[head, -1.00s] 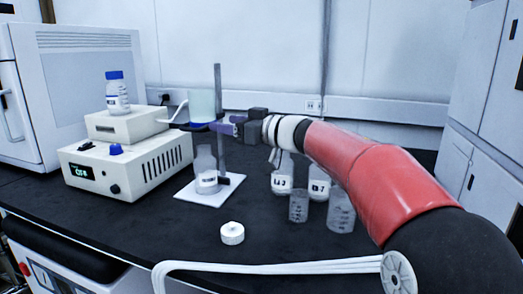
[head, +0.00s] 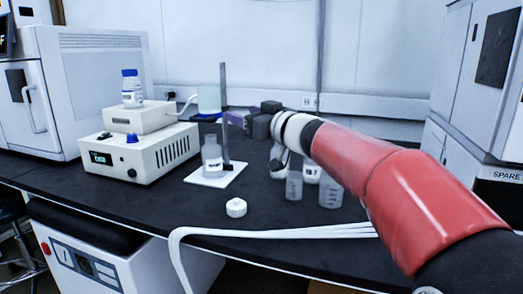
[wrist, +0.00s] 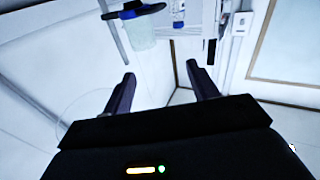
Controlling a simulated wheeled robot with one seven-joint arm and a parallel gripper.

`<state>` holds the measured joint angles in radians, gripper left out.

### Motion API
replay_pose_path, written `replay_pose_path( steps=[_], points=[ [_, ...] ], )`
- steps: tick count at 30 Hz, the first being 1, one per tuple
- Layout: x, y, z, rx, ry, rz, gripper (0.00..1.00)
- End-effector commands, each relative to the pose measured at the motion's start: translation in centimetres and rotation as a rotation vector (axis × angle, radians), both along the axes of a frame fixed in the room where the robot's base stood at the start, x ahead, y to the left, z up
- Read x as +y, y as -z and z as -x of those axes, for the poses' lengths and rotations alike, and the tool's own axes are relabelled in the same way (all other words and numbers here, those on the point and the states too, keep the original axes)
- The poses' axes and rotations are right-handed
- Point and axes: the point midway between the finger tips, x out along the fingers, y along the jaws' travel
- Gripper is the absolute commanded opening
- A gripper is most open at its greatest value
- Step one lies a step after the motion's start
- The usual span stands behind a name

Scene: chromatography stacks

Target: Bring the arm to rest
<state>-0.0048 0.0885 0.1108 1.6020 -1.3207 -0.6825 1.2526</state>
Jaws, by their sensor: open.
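My gripper (head: 238,118) is held above the bench at the end of my red arm, just right of a stand (head: 223,120). In the wrist view its two dark fingers (wrist: 160,78) are spread apart with nothing between them. A clear cup with a blue band (head: 208,98) is held on the stand at the gripper's left. It also shows at the top of the wrist view (wrist: 143,30), apart from the fingers. A labelled bottle (head: 212,158) stands upright on the stand's white base, below the cup. The fingertips are partly hidden in the head view.
A white cap (head: 236,208) lies on the black bench (head: 130,205). Beakers (head: 331,190) and labelled bottles stand under my arm. A white instrument (head: 145,155) carries a smaller box and a blue-capped bottle (head: 131,88). White tubing (head: 270,233) runs along the front edge.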

Motion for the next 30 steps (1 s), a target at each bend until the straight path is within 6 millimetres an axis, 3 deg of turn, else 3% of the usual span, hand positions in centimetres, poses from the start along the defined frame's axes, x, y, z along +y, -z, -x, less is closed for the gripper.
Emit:
replay_pose_path(
  steps=[6, 11, 15, 19, 24, 30],
  points=[
    [-5.1, -0.4, 1.5, -0.007, 0.271, 0.005, 0.59],
    [-11.1, 1.7, 4.7, 0.071, 0.540, 0.047, 0.59],
    [-17.0, 7.3, 10.6, 0.272, 0.782, 0.132, 0.59],
    [-20.2, 14.0, 17.3, 0.517, 0.888, 0.225, 0.59],
    [-20.8, 21.6, 25.7, 0.811, 0.869, 0.323, 0.59],
    [-19.2, 27.6, 33.3, 1.058, 0.742, 0.394, 0.59]
  ],
)
